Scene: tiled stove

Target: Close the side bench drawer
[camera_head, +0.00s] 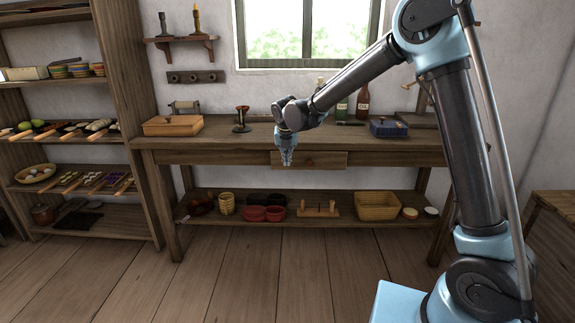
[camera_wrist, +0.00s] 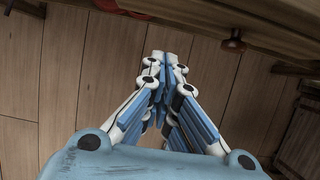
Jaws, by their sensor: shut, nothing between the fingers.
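The side bench (camera_head: 390,152) is a dark wooden workbench under the window. Its drawer (camera_head: 322,159) shows as a plain wooden front below the bench top, near the middle. How far it stands out is hard to tell. My gripper (camera_head: 287,161) points down in front of the drawer's left part and hides some of it. Its blue and white fingers are together and empty, as the wrist view also shows (camera_wrist: 160,62). In the wrist view a round dark wooden knob (camera_wrist: 233,43) sits right of the fingertips, apart from them.
A wooden box (camera_head: 172,125), bottles (camera_head: 362,102) and a blue box (camera_head: 388,128) stand on the bench top. The lower shelf holds bowls and a basket (camera_head: 378,206). A shelf unit (camera_head: 130,75) stands at left. The plank floor (camera_head: 240,280) in front is clear.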

